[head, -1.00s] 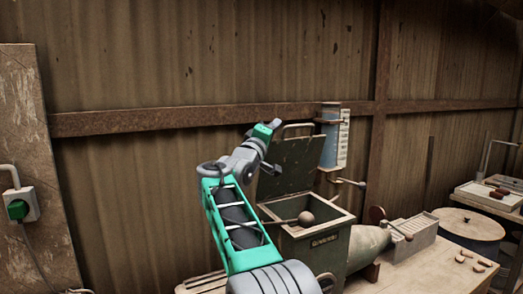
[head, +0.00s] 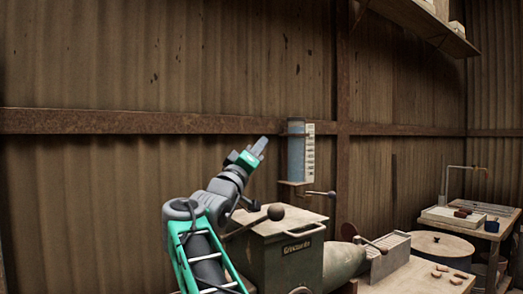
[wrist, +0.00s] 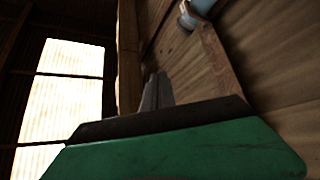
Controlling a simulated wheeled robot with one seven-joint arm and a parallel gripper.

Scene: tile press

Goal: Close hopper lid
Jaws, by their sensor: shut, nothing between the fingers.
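The hopper (head: 290,262) is a dark green box with a label on its front, on the bench in the head view. Its lid (head: 290,219) lies flat across the top, with a pale bar handle (head: 305,231) at the front edge. My gripper (head: 261,145) is shut and empty, raised above and behind the lid, pointing up and right. It is apart from the lid. The wrist view shows the shut fingers (wrist: 157,92) against the wall; the hopper is not seen there. The inside of the hopper is hidden.
A lever with a dark ball knob (head: 276,212) stands by my arm near the lid. A blue water gauge (head: 296,150) hangs on the wall close right of my gripper. A press barrel (head: 345,262) and slotted rack (head: 391,254) stand right of the hopper.

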